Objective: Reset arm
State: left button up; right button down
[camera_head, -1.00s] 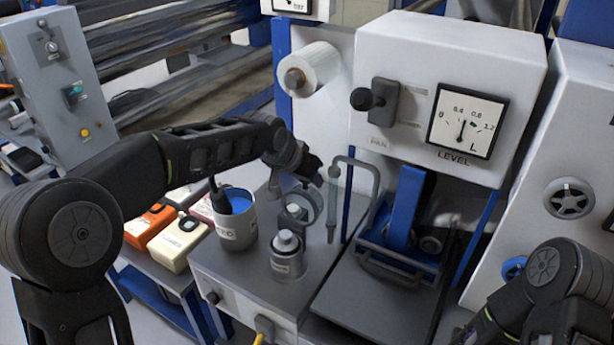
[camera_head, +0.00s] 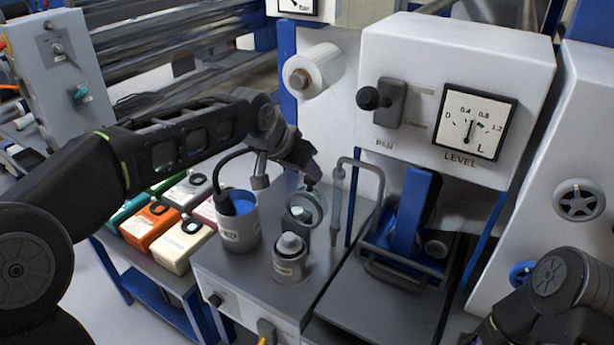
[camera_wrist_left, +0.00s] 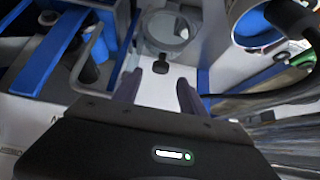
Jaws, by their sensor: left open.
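A grey pot with blue liquid (camera_head: 238,235) and a metal canister (camera_head: 290,262) stand on the cabinet (camera_head: 235,285). A thin bent pipe (camera_head: 340,180) rises beside them. The level gauge (camera_head: 473,122) reads near 0.8. Coloured containers (camera_head: 180,245) sit on the left shelf.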

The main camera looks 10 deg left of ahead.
pick_arm(q)
jog(key=shift+s+r, duration=0.2)
jog(key=shift+r, duration=0.05)
